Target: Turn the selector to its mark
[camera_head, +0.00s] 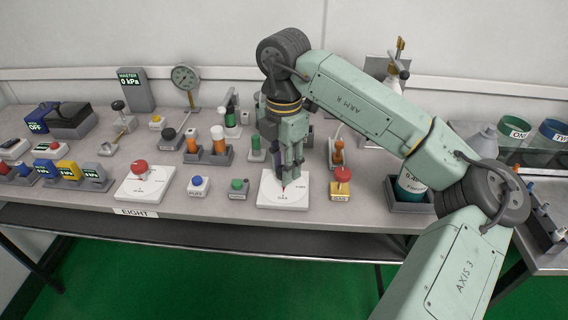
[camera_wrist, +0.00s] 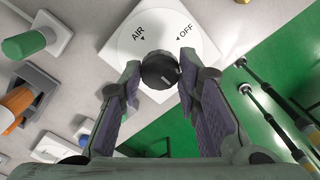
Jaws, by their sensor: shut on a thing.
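The selector is a dark round knob (camera_wrist: 160,70) on a white square plate (camera_wrist: 150,25) marked AIR and OFF. In the wrist view both marks lie beyond the knob, AIR to the left and OFF to the right. A pale line shows on the knob's top, but I cannot tell exactly which mark it faces. My gripper (camera_wrist: 160,63) has a finger on each side of the knob and is shut on it. In the head view my gripper (camera_head: 288,182) points down over the plate (camera_head: 270,200), and its fingers hide most of the knob.
A red-topped yellow block (camera_head: 341,184) stands close right of the plate. A green-button box (camera_head: 239,187) and a blue-button box (camera_head: 198,185) stand left. A second white plate with a red knob (camera_head: 139,167) is farther left. The bench's front edge (camera_head: 300,216) is close.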

